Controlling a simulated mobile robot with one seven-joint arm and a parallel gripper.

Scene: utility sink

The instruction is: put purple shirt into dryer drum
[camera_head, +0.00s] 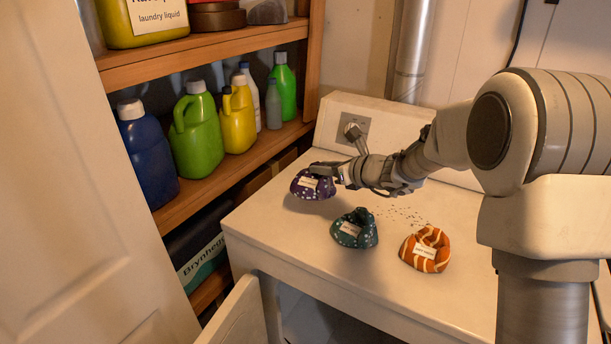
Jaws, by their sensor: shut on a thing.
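The purple shirt (312,186) is a bundled, white-dotted cloth with a white label, near the back left of the dryer top. My gripper (330,175) reaches in from the right and is shut on its right side. I cannot tell whether the shirt touches the top or is held just above it. The dryer (290,240) is white, with a control panel and a knob at the back. Its door (238,318) stands open at the front lower left. The drum's inside is mostly hidden below the front edge.
A dark green dotted cloth (354,229) and an orange striped cloth (425,250) lie on the dryer top. Dark specks are scattered behind them. A wooden shelf (215,158) with several bottles stands at the left. A white door (70,200) fills the left foreground.

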